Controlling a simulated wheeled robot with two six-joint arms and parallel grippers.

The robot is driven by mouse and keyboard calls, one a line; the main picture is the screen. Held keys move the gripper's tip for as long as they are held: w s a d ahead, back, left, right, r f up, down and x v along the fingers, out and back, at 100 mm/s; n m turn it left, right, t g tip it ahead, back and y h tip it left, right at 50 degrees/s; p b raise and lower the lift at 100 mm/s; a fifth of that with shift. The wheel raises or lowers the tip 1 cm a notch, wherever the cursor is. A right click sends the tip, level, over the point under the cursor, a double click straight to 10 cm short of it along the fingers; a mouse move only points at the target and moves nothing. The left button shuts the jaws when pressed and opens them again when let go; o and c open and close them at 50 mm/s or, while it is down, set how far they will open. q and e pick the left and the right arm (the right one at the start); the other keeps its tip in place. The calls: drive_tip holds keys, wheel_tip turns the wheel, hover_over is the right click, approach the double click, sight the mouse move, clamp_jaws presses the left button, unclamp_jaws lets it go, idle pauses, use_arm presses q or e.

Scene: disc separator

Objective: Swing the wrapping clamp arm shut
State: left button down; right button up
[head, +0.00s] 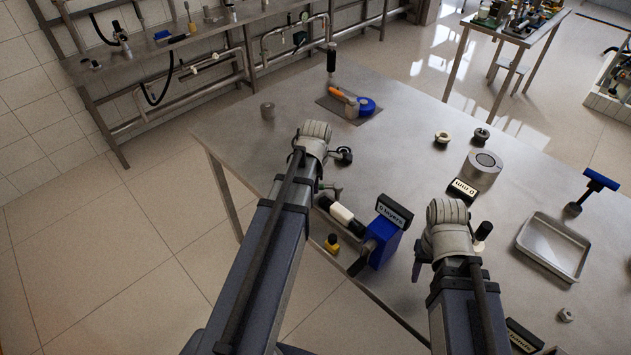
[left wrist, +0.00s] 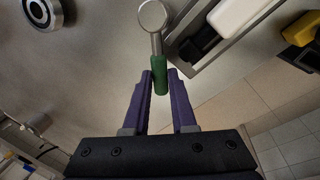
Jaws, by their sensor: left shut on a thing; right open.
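A slim metal arm with a round silver end and a green handle (left wrist: 160,78) shows in the left wrist view; I take it for the clamp arm. My left gripper (left wrist: 159,80) is shut on the green handle, with a purple finger on each side. In the head view the green handle (head: 336,189) is a small patch just right of my left wrist, and my left fingers are mostly hidden. A metal rail beside the handle holds a black and white piece (head: 342,214). My right gripper (head: 440,245) is open over the table, its fingertips largely hidden by my wrist.
A dark ring-shaped part (head: 344,155) lies near my left wrist. A metal tray (head: 523,241) and a silver cylinder (head: 481,172) are to the right. The table's middle is clear.

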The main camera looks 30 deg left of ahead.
idle(0.3)
use_arm(q)
drive_tip(key=c, duration=0.7)
unclamp_jaws()
drive_tip(key=shift+c, duration=0.2)
drive_tip(key=shift+r, duration=0.1)
use_arm(e)
drive_tip(key=shift+r, duration=0.15)
use_arm(q)
wheel_tip(320, 180, up, 8)
drive_tip(key=s+p, duration=0.1)
drive_tip(key=p, duration=0.6)
drive_tip(key=shift+s+d+f+p, duration=0.2)
drive_tip(key=shift+d+f+p, duration=0.05)
drive_tip(key=shift+d+p, duration=0.1)
use_arm(e)
wheel_tip(320, 180, up, 7)
drive_tip(key=shift+r, duration=0.2)
